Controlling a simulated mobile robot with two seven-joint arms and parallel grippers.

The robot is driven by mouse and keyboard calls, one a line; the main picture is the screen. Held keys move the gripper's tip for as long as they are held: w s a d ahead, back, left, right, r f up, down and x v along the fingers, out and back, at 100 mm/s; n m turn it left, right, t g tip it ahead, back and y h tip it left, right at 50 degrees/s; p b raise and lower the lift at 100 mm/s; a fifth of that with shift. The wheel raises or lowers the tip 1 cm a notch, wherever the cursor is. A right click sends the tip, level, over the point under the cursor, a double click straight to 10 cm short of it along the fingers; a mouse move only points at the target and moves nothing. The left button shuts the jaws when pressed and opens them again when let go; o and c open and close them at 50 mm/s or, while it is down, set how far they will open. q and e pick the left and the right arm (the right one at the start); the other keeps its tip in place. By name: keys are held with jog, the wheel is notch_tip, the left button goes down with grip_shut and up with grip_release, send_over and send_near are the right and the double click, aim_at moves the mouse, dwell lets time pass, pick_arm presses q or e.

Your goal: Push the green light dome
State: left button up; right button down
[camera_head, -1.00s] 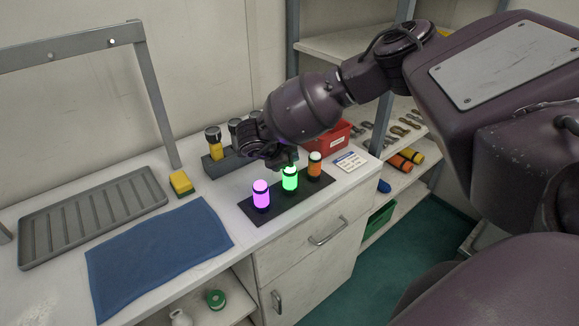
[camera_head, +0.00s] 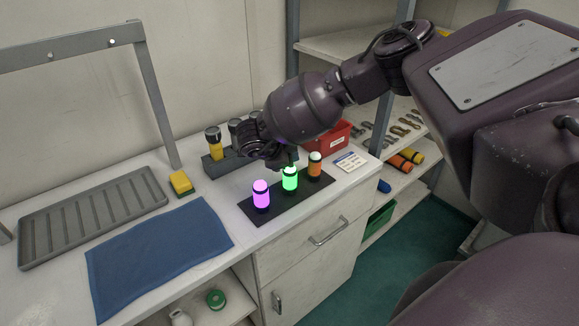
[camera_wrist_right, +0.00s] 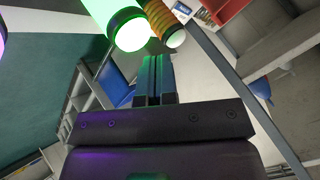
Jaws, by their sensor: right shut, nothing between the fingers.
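The green light (camera_head: 290,179) glows in the middle of a row of three on a dark base plate (camera_head: 238,208). It also glows at the top of the right wrist view (camera_wrist_right: 112,20). My right gripper (camera_head: 286,162) is shut and empty, with its fingertips just above and behind the green dome in the head view. In the right wrist view its closed fingers (camera_wrist_right: 154,66) point close to the lit end of the green light. I cannot tell whether they touch it. My left gripper is out of view.
A lit magenta light (camera_head: 261,196) stands left of the green one and an orange light (camera_head: 314,164) stands right. Flashlights in a grey holder (camera_head: 212,164) and a red bin (camera_head: 335,137) are behind. A blue cloth (camera_head: 160,258) lies at left.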

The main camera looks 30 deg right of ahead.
jog(key=shift+f, duration=0.1)
dwell(0.3)
jog(key=shift+f, duration=0.5)
dwell(0.4)
jog(key=shift+r+p, duration=0.35)
jog(key=shift+r, duration=0.3)
